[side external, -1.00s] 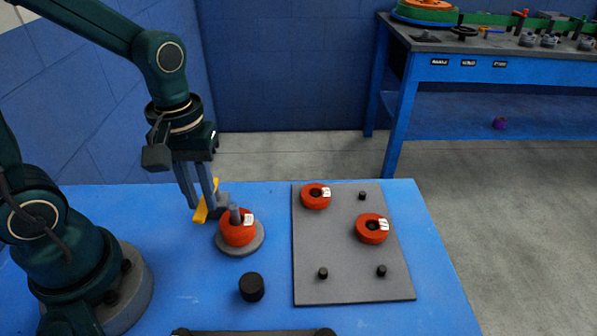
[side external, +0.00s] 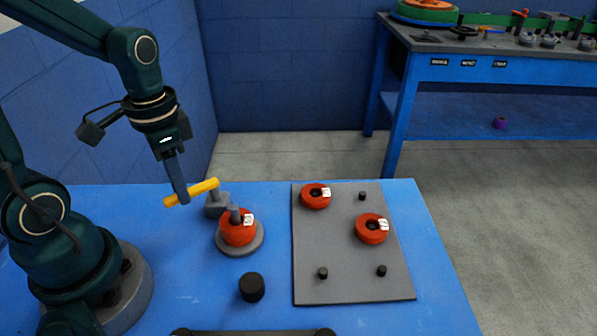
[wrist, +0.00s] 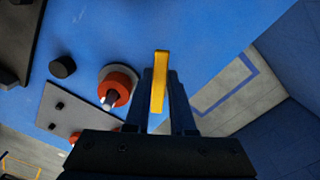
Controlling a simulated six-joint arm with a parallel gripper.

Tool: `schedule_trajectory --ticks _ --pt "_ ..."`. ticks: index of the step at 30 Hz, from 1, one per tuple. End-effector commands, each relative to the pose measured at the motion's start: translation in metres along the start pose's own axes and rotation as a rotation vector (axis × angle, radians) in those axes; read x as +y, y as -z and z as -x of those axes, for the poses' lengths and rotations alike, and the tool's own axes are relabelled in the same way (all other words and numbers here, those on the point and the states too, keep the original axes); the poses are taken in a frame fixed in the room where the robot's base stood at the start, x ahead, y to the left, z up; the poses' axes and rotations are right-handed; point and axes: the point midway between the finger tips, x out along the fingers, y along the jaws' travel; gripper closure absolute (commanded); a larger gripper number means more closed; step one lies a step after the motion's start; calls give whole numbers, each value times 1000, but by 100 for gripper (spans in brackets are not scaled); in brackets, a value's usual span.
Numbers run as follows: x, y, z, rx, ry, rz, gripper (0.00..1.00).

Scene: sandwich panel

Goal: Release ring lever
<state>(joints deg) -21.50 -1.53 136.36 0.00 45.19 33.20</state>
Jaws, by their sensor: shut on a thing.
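The yellow lever (side external: 207,187) sticks out leftward from a small grey block (side external: 216,205) on the blue table. My gripper (side external: 181,197) is shut on the yellow lever near its left end. In the wrist view the lever (wrist: 160,70) lies between the two fingers of my gripper (wrist: 162,85). A red ring (side external: 238,232) sits around a grey post on a round grey base (side external: 229,249), just in front of the block. The far finger is mostly hidden in the side view.
A grey panel (side external: 345,275) on the right carries two red rings (side external: 313,203) (side external: 371,236) with white tags and several black pegs. A black cylinder (side external: 252,288) stands in front of the round base. A dark bar (side external: 255,333) lies at the front edge.

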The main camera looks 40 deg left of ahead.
Motion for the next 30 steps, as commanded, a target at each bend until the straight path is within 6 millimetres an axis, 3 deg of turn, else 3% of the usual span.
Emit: schedule_trajectory --ticks 12,29,30 --pt "-11 2 0 2 2 -186 100" --pt "-12 2 0 3 5 -216 100" --pt "-12 2 0 4 5 -216 62"
